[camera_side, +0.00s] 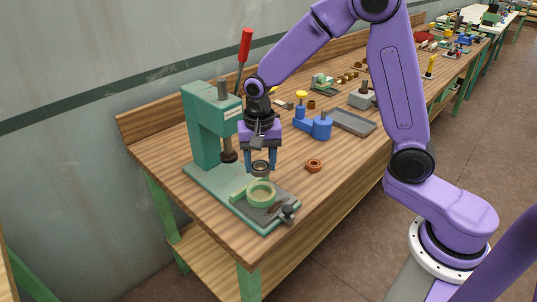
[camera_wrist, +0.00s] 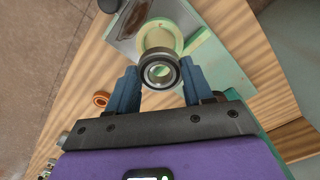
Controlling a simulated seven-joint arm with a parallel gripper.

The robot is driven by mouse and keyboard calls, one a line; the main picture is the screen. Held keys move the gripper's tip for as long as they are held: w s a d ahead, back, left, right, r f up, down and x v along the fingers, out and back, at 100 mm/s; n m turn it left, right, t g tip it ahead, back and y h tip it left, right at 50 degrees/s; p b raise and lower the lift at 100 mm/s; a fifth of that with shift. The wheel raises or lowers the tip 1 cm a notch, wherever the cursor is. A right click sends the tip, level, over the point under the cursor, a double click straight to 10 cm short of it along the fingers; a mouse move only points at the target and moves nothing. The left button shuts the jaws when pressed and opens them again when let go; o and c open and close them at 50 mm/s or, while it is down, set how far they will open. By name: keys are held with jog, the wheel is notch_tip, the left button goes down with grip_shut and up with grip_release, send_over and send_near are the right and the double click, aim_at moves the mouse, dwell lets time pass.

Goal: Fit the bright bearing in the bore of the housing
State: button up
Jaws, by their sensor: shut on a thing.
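In the side view the bearing (camera_side: 260,168) hangs a little above the press base. My gripper (camera_side: 260,163) is shut on it and points down; it also shows in the wrist view (camera_wrist: 160,75). The housing (camera_side: 261,188) is a pale green ring on the press base, below the bearing and slightly toward the front.
The green arbor press (camera_side: 203,128) with a red-handled lever (camera_side: 245,47) stands just left of my gripper. An orange ring (camera_side: 314,165) lies on the bench to the right. A blue fixture (camera_side: 313,125) and a grey tray (camera_side: 353,122) stand farther back. The bench front right is clear.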

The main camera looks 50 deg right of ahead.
dwell(0.3)
jog(key=shift+f, duration=2.9)
jog(key=shift+f, duration=0.6)
jog(key=shift+r, duration=0.3)
jog(key=shift+f, duration=0.5)
dwell(1.8)
jog(key=o, duration=1.3)
jog(key=shift+r, duration=0.1)
notch_tip(320, 180, up, 17)
jog(key=shift+r, duration=0.15)
